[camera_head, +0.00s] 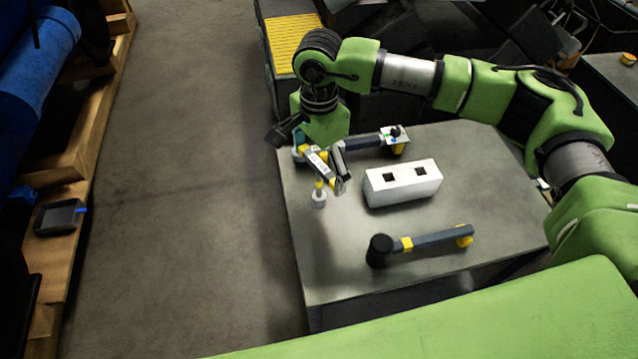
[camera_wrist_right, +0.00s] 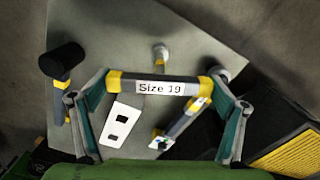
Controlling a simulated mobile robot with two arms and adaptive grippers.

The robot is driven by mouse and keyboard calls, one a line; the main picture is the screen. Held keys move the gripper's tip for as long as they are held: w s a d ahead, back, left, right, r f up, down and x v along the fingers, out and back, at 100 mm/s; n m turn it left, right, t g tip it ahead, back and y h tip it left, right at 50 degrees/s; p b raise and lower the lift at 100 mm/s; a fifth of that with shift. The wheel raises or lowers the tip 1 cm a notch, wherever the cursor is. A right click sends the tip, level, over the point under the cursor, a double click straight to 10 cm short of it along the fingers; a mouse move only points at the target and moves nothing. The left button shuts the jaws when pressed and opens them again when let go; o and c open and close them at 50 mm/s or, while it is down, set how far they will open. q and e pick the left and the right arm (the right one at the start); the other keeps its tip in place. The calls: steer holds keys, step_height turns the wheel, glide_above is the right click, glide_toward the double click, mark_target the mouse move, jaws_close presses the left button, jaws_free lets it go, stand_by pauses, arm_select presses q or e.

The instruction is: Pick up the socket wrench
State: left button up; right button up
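The socket wrench (camera_wrist_right: 165,87) is a dark grey bar with yellow ends and a "Size 19" label. It spans the gap between my right gripper's fingertips in the right wrist view. In the head view, its labelled bar (camera_head: 318,160) is under the wrist at the table's left edge. My right gripper (camera_head: 322,158) has its fingers spread wide, one near each end of the bar; it also shows in the right wrist view (camera_wrist_right: 158,80). I cannot tell whether the fingertips touch the wrench. My left gripper is not in view.
The table's front left is clear. A yellow-topped step (camera_head: 293,38) stands behind.

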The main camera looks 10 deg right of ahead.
steer(key=c, duration=0.9)
steer(key=shift+r, duration=0.1)
